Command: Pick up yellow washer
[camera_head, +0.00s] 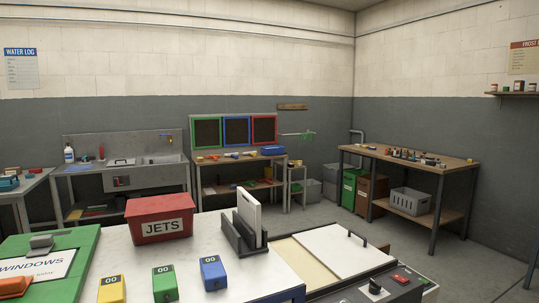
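I cannot make out a yellow washer for certain. A small yellow item (470,160) sits at the right end of the wooden workbench (455,167) at the back right, too small to identify. Other tiny coloured pieces lie on the middle bench at the back, also too small to tell apart. A yellow box marked 00 (111,290) stands on the near white table (207,257). Neither of my grippers is in view.
Green (165,284) and blue (213,273) boxes, a red JETS bin (159,218) and a dark rack (241,237) holding a white board stand on the near table. A green WINDOWS board (75,241) lies left. Open floor (450,258) shows before the right workbench.

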